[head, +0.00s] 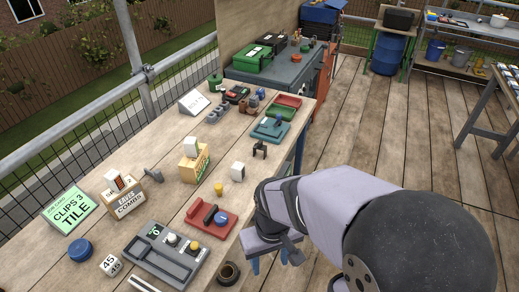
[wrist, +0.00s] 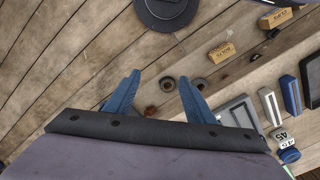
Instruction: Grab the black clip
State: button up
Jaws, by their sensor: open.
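A small black clip (head: 260,149) stands on the workbench near its right edge, just in front of a teal tray (head: 270,131). My gripper (head: 269,266) hangs beside the bench's near right edge, well nearer than the clip and apart from it. Its two blue fingers are spread, and nothing is between them. In the wrist view the open fingers (wrist: 160,80) show against wooden planks. I cannot pick out the black clip in the wrist view.
A red tray (head: 228,225) with a black and a blue piece lies between gripper and clip. A grey tray (head: 148,264), yellow piece (head: 218,188), white block (head: 238,171) and labelled boxes crowd the bench.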

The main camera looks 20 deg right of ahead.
jog(key=shift+c, duration=0.3)
jog(key=c, duration=0.3)
